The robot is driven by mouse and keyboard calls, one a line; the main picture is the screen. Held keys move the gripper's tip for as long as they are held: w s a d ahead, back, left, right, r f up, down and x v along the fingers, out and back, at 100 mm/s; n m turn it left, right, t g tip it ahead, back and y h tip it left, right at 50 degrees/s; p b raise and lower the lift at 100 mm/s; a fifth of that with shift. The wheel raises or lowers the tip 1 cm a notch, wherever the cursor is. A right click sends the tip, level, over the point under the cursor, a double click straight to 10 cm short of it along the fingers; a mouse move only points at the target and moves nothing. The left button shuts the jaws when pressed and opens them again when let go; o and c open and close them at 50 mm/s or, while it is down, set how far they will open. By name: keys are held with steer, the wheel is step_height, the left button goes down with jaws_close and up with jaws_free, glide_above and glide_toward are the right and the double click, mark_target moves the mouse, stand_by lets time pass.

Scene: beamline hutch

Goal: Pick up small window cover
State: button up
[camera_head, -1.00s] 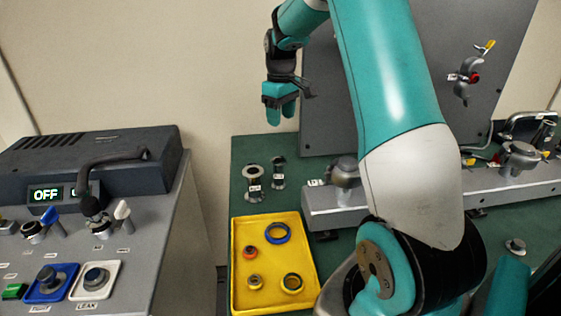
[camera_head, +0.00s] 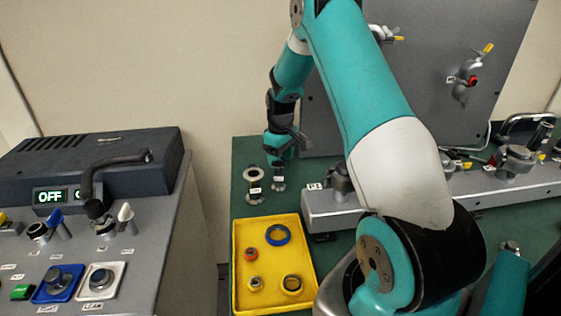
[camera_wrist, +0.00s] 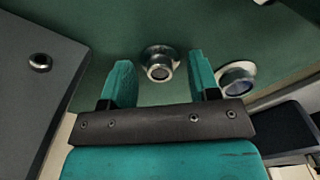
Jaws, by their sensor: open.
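Two metal flanged pieces with white labels stand on the green table left of the rail. The smaller one, which I take for the small window cover (camera_head: 279,184), stands upright on the right; the larger flanged piece (camera_head: 254,186) is left of it. My gripper (camera_head: 279,155) points down just above the smaller one, its fingers open. In the wrist view, the small window cover (camera_wrist: 159,64) lies between the two open fingertips of my gripper (camera_wrist: 161,72). The larger piece (camera_wrist: 236,78) is just outside the right finger. I cannot see contact with either.
A yellow tray (camera_head: 238,300) with several coloured rings lies in front on the green table (camera_head: 240,157). A grey rail (camera_head: 320,215) with fittings runs to the right, before an upright dark panel (camera_head: 430,100). A control cabinet (camera_head: 130,270) stands at the left.

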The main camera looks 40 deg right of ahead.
steer(key=shift+c, duration=0.5)
steer(key=c, duration=0.6)
steer(key=shift+c, duration=0.2)
steer(key=shift+r, duration=0.15)
